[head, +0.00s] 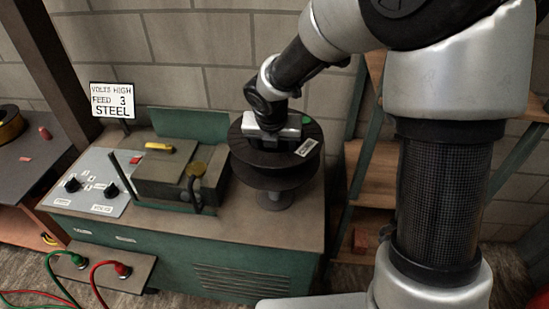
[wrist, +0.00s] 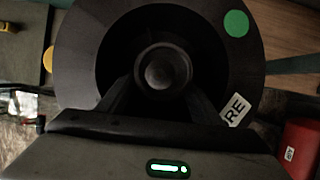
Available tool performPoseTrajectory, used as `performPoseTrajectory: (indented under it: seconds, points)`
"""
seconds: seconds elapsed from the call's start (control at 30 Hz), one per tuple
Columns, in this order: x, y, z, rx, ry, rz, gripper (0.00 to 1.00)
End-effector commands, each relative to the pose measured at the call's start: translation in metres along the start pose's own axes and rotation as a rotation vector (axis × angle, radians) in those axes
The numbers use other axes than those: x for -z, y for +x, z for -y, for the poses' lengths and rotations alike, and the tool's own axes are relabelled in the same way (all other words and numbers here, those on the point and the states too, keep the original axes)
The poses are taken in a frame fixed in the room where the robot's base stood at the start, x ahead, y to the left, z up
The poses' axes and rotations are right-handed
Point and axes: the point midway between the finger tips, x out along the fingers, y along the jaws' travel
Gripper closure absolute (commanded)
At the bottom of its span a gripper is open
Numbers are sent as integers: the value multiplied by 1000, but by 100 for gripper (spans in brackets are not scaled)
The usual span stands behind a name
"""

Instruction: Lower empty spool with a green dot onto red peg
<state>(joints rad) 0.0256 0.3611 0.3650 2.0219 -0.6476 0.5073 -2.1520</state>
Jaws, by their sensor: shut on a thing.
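The empty black spool (head: 268,172) with the green dot (head: 308,120) is upright over the right end of the green machine's top. My gripper (head: 275,138) points down into its upper flange and is shut on the spool's middle. In the wrist view my gripper's fingers (wrist: 162,92) close around the round hub (wrist: 163,70). The green dot (wrist: 237,23) and a white label (wrist: 236,110) show on the flange. A grey round foot (head: 274,200) is below the spool; I cannot tell whether they touch. No red peg is identifiable.
The machine top (head: 235,222) holds a control panel (head: 92,183) and a raised block (head: 180,180) left of the spool. A wooden shelf (head: 375,185) stands to the right. Red and green cables (head: 95,265) are at front left. A labelled red object (wrist: 300,145) shows in the wrist view.

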Motion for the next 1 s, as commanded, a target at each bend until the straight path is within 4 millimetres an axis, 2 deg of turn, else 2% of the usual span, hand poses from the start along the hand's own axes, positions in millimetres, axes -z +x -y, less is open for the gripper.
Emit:
performPoseTrajectory:
  seconds: [0.03, 0.3, 1.0]
  points:
    - [-4, -7, 0, -1, 2, 2, 77]
    - [-12, -28, 0, -1, 0, 1, 77]
    - [-31, -75, 0, 0, 0, 0, 77]
